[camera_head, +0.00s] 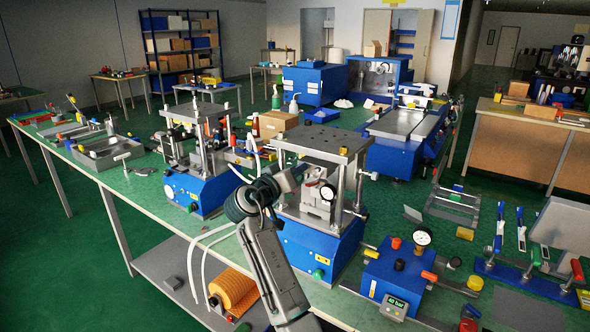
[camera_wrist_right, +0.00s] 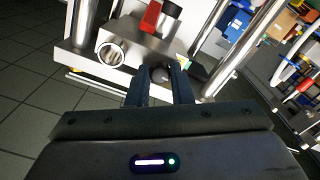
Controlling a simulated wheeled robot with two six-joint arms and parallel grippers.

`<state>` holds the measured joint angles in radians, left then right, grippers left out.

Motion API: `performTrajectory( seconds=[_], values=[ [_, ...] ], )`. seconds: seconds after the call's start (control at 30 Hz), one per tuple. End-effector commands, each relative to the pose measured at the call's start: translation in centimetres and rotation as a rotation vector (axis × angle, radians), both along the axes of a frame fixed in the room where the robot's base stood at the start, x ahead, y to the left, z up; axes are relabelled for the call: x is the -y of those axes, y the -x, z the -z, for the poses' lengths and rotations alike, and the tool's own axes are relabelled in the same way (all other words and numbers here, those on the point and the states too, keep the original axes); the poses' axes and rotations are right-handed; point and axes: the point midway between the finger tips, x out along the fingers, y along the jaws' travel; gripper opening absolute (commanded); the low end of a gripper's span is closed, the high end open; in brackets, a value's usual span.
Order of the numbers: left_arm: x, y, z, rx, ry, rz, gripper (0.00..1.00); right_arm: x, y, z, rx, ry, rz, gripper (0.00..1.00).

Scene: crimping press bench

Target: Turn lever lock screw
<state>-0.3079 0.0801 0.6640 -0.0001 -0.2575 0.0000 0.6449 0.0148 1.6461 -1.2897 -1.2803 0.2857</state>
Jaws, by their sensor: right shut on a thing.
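The crimping press with a blue base (camera_head: 315,238) and a steel top plate (camera_head: 322,143) stands at the bench's front edge in the head view. My right gripper (camera_head: 301,174) reaches in under its top plate from the left, beside the steel block. In the right wrist view its two dark fingers (camera_wrist_right: 160,88) are shut on a small dark round knob, the screw head (camera_wrist_right: 160,73), at the lower front of a steel block (camera_wrist_right: 130,42). The fingers partly hide the screw. The screw cannot be made out in the head view. My left gripper is not in view.
A round steel bore (camera_wrist_right: 110,54) and a red part (camera_wrist_right: 151,16) sit close to the fingers. A second press (camera_head: 200,190) stands to the left. A gauge box (camera_head: 395,275) stands to the right. White hoses (camera_head: 197,262) hang at the front edge.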

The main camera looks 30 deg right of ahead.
Motion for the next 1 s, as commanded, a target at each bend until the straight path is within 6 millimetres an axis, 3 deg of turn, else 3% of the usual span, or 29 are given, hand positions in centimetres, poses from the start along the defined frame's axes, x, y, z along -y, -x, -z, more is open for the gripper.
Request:
performTrajectory(
  seconds=[0.67, 0.7, 0.8, 1.0],
  values=[
    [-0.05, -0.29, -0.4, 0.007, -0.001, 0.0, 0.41, -0.01, -0.02, -0.02, -0.072, 0.03, 0.0, 0.0],
    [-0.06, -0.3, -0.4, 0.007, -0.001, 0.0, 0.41, -0.01, -0.02, -0.02, -0.072, 0.03, 0.0, 0.25],
    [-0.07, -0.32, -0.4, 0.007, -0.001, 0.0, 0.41, -0.01, -0.02, -0.02, -0.072, 0.03, 0.0, 0.41],
    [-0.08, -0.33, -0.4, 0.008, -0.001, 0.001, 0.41, 0.0, -0.01, -0.02, -0.071, 0.029, 0.0, 0.41]
  ],
)
